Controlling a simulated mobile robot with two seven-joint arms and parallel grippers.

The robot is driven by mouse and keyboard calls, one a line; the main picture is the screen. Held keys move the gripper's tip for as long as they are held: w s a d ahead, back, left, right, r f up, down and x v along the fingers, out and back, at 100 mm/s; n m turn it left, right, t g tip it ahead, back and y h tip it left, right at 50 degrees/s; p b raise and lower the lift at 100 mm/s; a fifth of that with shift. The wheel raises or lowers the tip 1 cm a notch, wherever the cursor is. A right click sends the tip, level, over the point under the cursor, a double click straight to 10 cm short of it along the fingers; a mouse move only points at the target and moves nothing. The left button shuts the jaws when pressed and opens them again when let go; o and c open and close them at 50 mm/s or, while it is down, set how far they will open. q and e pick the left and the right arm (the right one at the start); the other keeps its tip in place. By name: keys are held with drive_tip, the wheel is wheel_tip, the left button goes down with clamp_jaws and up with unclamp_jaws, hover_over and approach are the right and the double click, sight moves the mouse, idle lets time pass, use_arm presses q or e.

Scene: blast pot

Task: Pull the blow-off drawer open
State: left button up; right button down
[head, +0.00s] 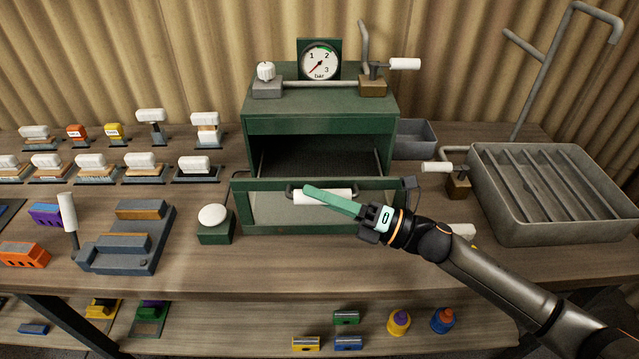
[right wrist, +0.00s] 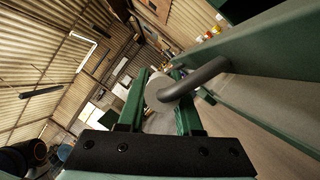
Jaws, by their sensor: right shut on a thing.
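The blow-off drawer belongs to a green cabinet (head: 320,124) on the wooden bench. Its front panel (head: 265,212) stands out ahead of the cabinet, with a gap and a dark interior visible behind it, so the drawer is open. A white bar handle (head: 340,196) on dark brackets runs across the panel. My right gripper (head: 312,191) reaches in from the lower right, its green fingers shut on the handle. In the right wrist view the pale handle grip (right wrist: 156,88) sits between the two fingers, with its grey bracket (right wrist: 197,79) beside them. My left gripper is not in view.
A pressure gauge (head: 320,62) and valves stand on the cabinet. A white push button on a green box (head: 214,225) is left of the drawer. A grey slatted tray (head: 560,235) stands right, with a white-handled valve (head: 455,178) between. Several stamps stand left; a lower shelf holds small parts.

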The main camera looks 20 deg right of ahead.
drive_tip(key=shift+s+a, duration=0.2)
drive_tip(key=shift+s, duration=0.35)
drive_tip(key=c, duration=0.6)
unclamp_jaws()
drive_tip(key=shift+s+d+f, duration=0.2)
drive_tip(key=shift+d, duration=0.2)
drive_tip(key=b+v, duration=0.3)
drive_tip(key=v, duration=0.8)
drive_tip(key=shift+s+d, duration=0.2)
drive_tip(key=shift+d, duration=0.05)
